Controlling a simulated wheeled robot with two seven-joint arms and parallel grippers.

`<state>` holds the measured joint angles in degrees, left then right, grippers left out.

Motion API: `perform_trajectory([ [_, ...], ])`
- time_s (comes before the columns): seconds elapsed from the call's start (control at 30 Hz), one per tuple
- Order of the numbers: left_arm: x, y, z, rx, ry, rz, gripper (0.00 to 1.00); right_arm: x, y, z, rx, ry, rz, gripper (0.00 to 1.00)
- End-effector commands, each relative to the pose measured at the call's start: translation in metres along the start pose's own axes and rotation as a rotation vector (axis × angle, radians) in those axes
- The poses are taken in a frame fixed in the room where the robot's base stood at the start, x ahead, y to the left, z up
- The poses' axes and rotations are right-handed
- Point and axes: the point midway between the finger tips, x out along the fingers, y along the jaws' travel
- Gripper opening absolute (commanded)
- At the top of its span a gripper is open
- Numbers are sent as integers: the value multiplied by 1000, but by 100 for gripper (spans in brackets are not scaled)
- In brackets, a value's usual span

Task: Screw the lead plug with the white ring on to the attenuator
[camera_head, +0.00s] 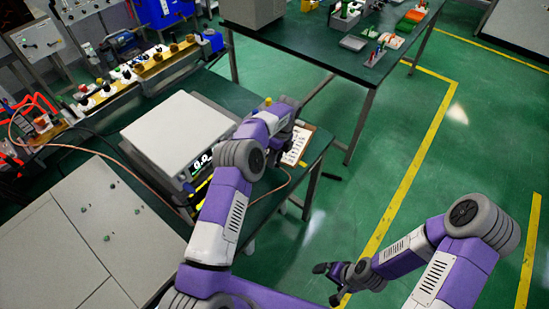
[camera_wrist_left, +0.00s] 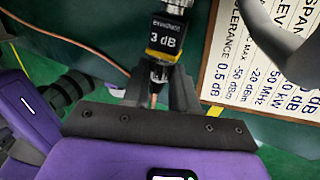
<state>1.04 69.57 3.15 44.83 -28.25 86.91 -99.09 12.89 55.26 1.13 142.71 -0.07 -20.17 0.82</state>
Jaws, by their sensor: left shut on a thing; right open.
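A white ring is not clearly visible. In the head view my left gripper (camera_head: 292,128) is mostly hidden by its arm. My right gripper (camera_head: 334,278) is open and empty above the floor.
A white-topped instrument (camera_head: 180,130) stands left of my left arm on the green bench (camera_head: 255,218). A copper-coloured cable (camera_wrist_left: 70,38) crosses behind. Floor around my right arm is clear.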

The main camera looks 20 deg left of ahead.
Motion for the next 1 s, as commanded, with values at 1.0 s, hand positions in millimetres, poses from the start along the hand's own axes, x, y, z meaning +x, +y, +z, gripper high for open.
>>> perform_trajectory([
  [1.0,0,-2,0,0,0,111,0,11,4,0,0,0,0,100],
])
